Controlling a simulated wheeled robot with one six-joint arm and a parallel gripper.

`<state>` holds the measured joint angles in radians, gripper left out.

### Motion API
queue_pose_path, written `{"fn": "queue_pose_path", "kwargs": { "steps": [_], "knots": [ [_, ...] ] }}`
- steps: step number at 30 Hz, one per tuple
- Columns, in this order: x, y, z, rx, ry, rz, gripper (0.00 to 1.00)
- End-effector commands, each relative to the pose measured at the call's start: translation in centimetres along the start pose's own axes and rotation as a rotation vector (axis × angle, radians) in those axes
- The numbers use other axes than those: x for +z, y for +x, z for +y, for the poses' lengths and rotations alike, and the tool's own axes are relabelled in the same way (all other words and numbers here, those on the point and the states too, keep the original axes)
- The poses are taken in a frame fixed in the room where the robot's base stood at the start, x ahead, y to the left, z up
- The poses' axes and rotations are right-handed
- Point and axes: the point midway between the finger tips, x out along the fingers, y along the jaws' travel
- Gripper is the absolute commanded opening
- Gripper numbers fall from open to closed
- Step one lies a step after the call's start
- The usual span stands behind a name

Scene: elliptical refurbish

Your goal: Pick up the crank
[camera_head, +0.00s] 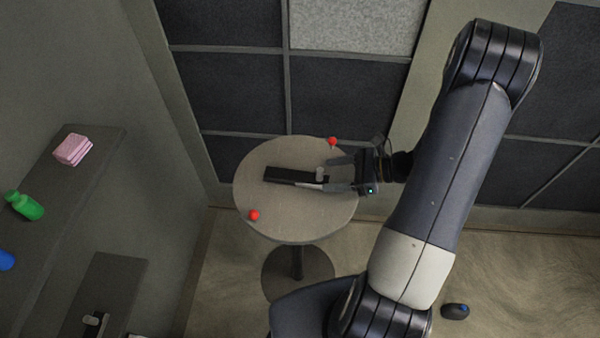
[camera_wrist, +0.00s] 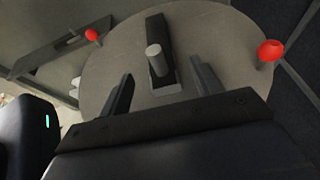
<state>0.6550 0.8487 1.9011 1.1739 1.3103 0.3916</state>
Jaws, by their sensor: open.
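The crank (camera_head: 285,174) is a dark flat bar with a short grey cylindrical knob near one end. It lies on the round grey-beige table (camera_head: 262,160). In the wrist view the crank's bar (camera_wrist: 157,28) points away from me, with its knob (camera_wrist: 156,60) at the near end. My gripper (camera_head: 338,174) is over the right side of the table and is open. In the wrist view my gripper (camera_wrist: 162,70) has its two fingers on either side of the knob end, with visible gaps. It holds nothing.
Red balls stand near the table rim, one at the front left (camera_head: 254,215) and one at the back (camera_head: 332,141). A wall shelf at left holds pink blocks (camera_head: 73,149) and a green bottle (camera_head: 25,206). Dark panelled wall (camera_head: 230,85) stands behind the table.

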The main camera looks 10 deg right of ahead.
Motion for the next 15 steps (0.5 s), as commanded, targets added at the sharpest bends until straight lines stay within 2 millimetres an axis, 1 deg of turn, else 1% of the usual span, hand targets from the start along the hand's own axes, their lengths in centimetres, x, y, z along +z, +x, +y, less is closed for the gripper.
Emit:
{"fn": "queue_pose_path", "kwargs": {
  "steps": [1, 8, 15],
  "knots": [
    [0.1, 0.7, 0.1, 0.004, 0.002, -0.001, 0.62],
    [0.0, 2.4, 0.1, 0.004, 0.002, 0.001, 0.62],
    [-0.1, 5.8, 0.1, 0.005, 0.000, 0.001, 0.62]
  ]
}}
